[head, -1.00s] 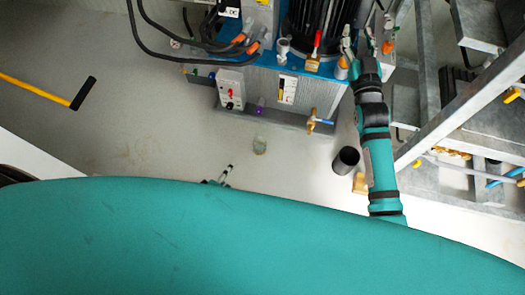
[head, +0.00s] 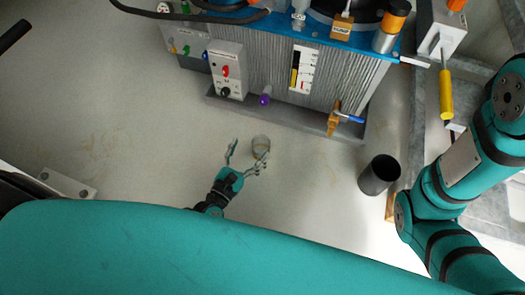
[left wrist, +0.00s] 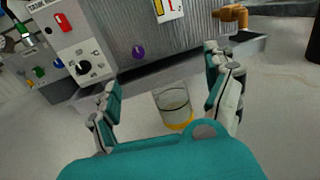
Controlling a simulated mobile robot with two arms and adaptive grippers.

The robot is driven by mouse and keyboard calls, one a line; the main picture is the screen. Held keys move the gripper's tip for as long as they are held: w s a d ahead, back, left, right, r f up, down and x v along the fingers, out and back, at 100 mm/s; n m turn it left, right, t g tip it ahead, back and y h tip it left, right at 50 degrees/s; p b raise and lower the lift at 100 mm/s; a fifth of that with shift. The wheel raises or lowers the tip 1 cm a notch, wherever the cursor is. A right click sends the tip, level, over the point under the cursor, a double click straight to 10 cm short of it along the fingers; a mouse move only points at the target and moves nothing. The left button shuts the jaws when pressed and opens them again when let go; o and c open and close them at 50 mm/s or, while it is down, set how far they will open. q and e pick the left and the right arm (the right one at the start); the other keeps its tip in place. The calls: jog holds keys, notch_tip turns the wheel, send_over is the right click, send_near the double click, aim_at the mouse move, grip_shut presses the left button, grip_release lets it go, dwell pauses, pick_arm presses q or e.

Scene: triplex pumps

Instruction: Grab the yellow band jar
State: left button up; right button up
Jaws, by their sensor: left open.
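The yellow band jar (head: 261,143) is a small clear glass jar standing on the pale floor in front of the pump unit. In the left wrist view the jar (left wrist: 174,103) shows a dark line and a yellow band near its base. My left gripper (head: 247,153) is open, with its fingers pointing at the jar; the right finger is close beside it in the head view. In the left wrist view the jar lies between the two open fingers, beyond the palm; I cannot tell whether they touch it. My right arm shows at the right, but its gripper is out of view.
The grey ribbed pump tank (head: 330,85) with a ledge stands behind the jar. A purple knob (head: 265,99) and a brass valve (head: 334,118) with a blue handle stick out. A dark cup (head: 379,174) stands to the right.

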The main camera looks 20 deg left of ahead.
aim_at(256, 154)
pick_arm(q)
notch_tip(256, 154, down, 8)
jog(key=b, duration=0.5)
jog(key=shift+b, duration=0.4)
jog(key=shift+b+x, duration=0.35)
jog(key=shift+x, duration=0.7)
jog(key=b+x, duration=0.2)
jog(key=x, duration=0.2)
jog(key=shift+w, duration=0.35)
jog(key=shift+w+d+r, duration=0.1)
jog(key=shift+w+r, duration=0.05)
jog(key=shift+w, duration=0.2)
jog(key=c, duration=1.3)
